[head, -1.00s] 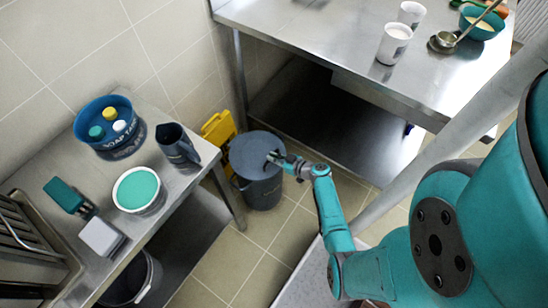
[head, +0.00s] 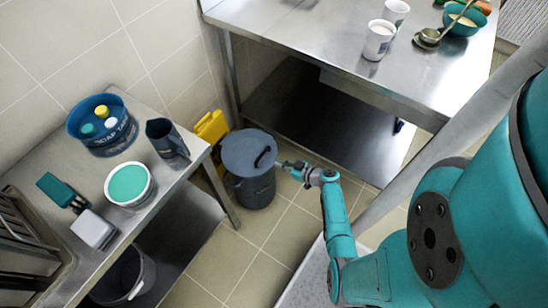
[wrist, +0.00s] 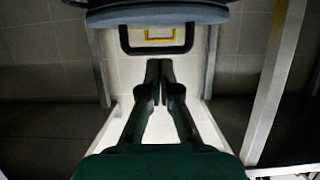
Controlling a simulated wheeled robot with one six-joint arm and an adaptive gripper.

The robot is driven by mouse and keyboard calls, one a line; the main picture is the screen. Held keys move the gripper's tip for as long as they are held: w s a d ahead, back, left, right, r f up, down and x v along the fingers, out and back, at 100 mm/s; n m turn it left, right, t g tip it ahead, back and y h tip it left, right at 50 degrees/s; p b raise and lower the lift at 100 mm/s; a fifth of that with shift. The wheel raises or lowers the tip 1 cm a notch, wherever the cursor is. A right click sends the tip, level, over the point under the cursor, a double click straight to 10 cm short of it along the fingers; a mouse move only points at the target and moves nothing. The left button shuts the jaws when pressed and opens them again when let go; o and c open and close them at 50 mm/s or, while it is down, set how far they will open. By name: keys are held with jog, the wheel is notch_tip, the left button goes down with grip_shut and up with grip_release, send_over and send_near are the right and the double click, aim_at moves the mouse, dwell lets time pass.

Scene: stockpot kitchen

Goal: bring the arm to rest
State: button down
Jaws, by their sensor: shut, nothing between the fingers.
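My gripper (head: 282,164) is at the right side of a lidded dark grey bin (head: 254,190) on the floor, with a small gap to the lid's rim. In the wrist view my gripper (wrist: 160,68) has its two fingers together with nothing between them. Beyond the fingertips a dark handle loop (wrist: 158,42) shows below the blue-grey lid edge (wrist: 160,14). My teal arm reaches in from the right.
A steel table (head: 345,22) with white cups (head: 379,40) stands behind. A left bench (head: 150,218) carries a soap tub (head: 102,125), a grey jug (head: 167,140) and a teal-topped tub (head: 130,185). A yellow object (head: 211,127) is behind the bin. Tiled floor in front is free.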

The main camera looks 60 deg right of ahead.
jog(key=shift+s+f, duration=0.45)
jog(key=shift+s, duration=0.25)
jog(key=s+a+f+g, duration=0.2)
jog(key=a+f, duration=0.1)
jog(key=a, duration=0.5)
jog(key=s+a+r+m+g+h, duration=0.2)
jog(key=s+a+r, duration=0.2)
jog(key=s+a, duration=0.9)
jog(key=s+a+r+t, duration=0.1)
jog(key=s+a+r, duration=0.1)
jog(key=r, duration=0.9)
jog(key=s+a+r+n+t+y, duration=0.1)
jog(key=s+a+r+t, duration=0.1)
jog(key=r, duration=1)
jog(key=s+a+r+t, duration=0.2)
jog(key=s+r, duration=0.3)
jog(key=r, duration=0.6)
jog(key=shift+s+a+r+n+y, duration=0.3)
jog(key=shift+a+r, duration=0.05)
jog(key=shift+a, duration=0.5)
